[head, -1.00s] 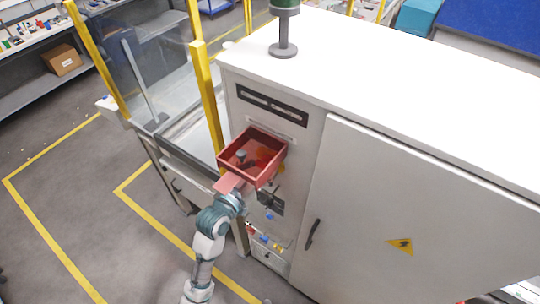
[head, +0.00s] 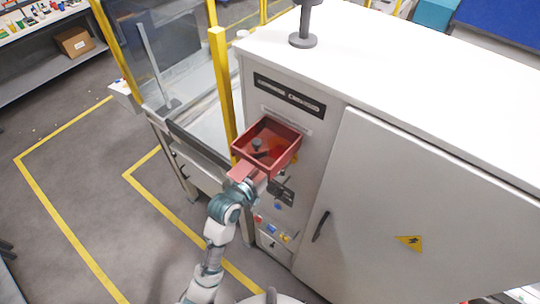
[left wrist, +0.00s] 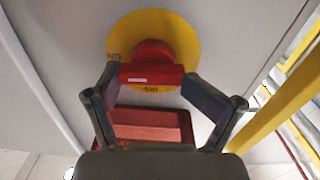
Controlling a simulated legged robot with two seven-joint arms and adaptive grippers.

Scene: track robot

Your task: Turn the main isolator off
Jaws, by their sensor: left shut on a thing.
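The main isolator has a red handle (left wrist: 152,68) on a round yellow plate (left wrist: 175,30) on the grey cabinet, in the left wrist view. An upside-down OFF mark shows just below the handle, and an ON mark at the plate's left. The handle lies across the picture. My left gripper (left wrist: 150,82) is shut on the handle, one finger at each end of it. In the head view the left arm reaches up to the cabinet front; a red open-topped tray (head: 242,152) hides the handle and the fingertips. My right gripper is not in view.
Small switches and buttons (head: 278,232) sit low on the cabinet front. A large door (head: 400,190) with a dark handle and a yellow warning sign is to the right. A yellow post (head: 223,90) and a clear guard panel stand close on the left.

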